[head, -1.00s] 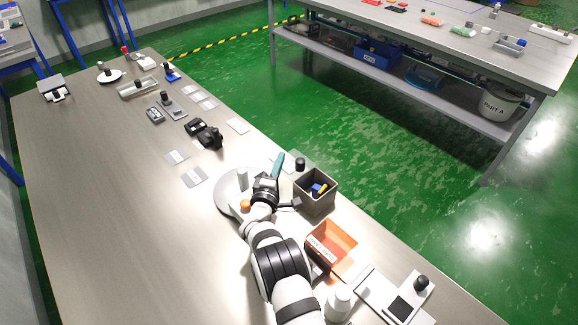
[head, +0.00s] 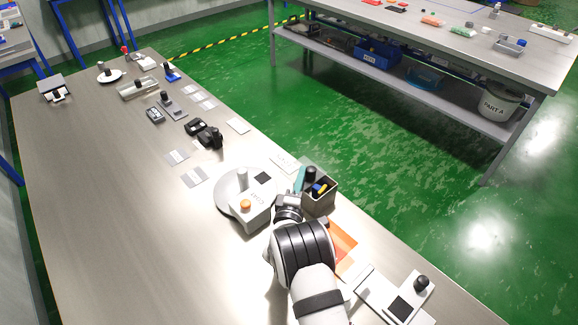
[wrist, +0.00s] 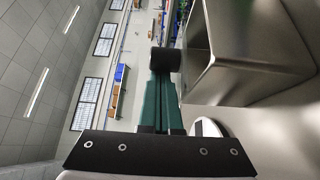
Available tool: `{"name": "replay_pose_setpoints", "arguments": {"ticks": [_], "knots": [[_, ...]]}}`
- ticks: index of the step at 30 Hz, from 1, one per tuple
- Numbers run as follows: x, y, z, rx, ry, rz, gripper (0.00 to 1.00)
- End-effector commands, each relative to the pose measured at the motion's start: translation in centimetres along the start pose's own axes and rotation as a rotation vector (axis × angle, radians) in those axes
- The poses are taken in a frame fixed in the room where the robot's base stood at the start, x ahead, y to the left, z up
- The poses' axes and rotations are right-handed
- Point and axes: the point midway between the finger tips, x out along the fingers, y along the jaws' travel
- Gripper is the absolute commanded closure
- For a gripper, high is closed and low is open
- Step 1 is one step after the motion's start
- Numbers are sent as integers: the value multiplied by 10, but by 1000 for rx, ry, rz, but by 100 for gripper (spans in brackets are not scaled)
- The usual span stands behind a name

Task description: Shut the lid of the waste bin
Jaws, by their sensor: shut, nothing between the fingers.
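The waste bin (head: 319,208) is a dark grey open-topped box right of the table's middle, with blue and yellow pieces showing inside. A black knob (head: 309,173) stands at its far left rim, seemingly part of the lid; the lid plate is hard to make out. My gripper (head: 300,172) has teal fingers, shut and empty, pointing away beside the knob. In the wrist view the fingertips (wrist: 161,76) are at the black knob (wrist: 166,60), apparently touching it. The grey bin (wrist: 268,62) fills the right of that view. My wrist hides part of the bin's near left side.
Left of my wrist is a white unit with an orange button (head: 245,204) by a round grey plate (head: 226,192). A white unit with a black knob (head: 421,282) stands front right. The table's left side is clear.

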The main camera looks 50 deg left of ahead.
Motion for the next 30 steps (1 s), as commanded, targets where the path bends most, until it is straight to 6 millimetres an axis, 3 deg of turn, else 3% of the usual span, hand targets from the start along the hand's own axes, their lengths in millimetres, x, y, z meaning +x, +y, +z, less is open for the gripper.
{"name": "replay_pose_setpoints", "arguments": {"ticks": [11, 17, 23, 30], "knots": [[1, 0, -4, 1, 0, 1, 100], [13, 0, -39, 4, 3, 2, 100], [-37, 0, -39, -2, 3, -2, 100], [-114, 0, -40, -3, 6, -2, 100]]}}
